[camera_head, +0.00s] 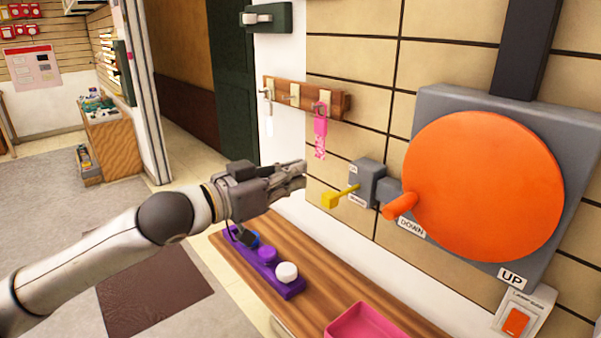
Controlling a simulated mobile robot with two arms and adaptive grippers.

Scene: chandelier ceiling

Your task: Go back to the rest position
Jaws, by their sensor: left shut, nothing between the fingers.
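My left gripper (301,174) is shut and empty. It is held out in front of the tiled wall, to the left of a yellow-handled switch on a small grey box (367,182). My left arm reaches in from the lower left and is stretched out. The fingertips appear close to the wall below a pink key tag (320,125), but I cannot tell the exact gap. My right gripper is not in view.
A large orange wheel (484,187) on a grey plate fills the right. A wooden shelf (300,311) below holds a purple strip (287,290) with knobs and a pink tray (366,322). A hook rack (306,97) hangs above. Open floor lies left.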

